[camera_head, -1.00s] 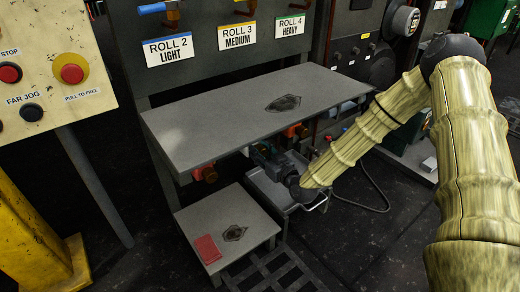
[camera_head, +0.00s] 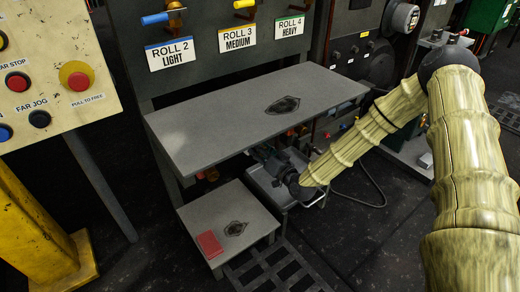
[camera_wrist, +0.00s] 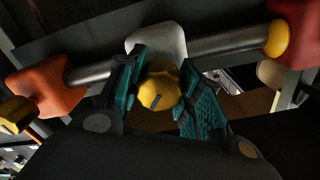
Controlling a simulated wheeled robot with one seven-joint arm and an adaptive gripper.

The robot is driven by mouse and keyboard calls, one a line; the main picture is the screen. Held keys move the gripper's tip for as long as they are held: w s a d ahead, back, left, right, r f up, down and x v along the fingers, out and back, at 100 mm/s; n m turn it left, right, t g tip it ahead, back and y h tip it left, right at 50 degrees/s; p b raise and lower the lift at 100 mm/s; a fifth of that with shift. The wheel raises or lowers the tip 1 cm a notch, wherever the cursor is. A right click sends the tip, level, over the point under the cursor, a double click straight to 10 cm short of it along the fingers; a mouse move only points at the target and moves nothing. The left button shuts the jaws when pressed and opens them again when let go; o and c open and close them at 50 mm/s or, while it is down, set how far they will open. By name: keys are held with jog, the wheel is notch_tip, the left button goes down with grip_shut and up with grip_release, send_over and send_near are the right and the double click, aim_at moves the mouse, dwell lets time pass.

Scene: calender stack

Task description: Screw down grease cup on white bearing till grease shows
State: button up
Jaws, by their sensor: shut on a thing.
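The white bearing (camera_wrist: 158,42) sits on a metal shaft at the top middle of the wrist view. A rounded yellow grease cup (camera_wrist: 156,92) with a dark slot mark is in front of it. My gripper (camera_wrist: 168,78) has its teal-padded fingers on either side of this cup and is shut on it. No grease can be made out at the bearing. In the head view my gripper (camera_head: 284,170) is low under the grey shelf, and the cup and white bearing are hidden there.
An orange bearing (camera_wrist: 52,88) and a red bearing (camera_wrist: 297,28) flank the white one, each with a yellow cup. The grey shelf (camera_head: 220,125) hangs over my gripper. A grey step (camera_head: 205,212) with a red cloth (camera_head: 209,244) and a metal tray (camera_head: 268,190) are close by.

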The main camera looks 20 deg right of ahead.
dwell(0.3)
jog(key=o, duration=1)
jog(key=shift+o, duration=0.2)
jog(key=shift+s, duration=0.1)
jog(key=v, duration=1.2)
jog(key=shift+f, duration=0.1)
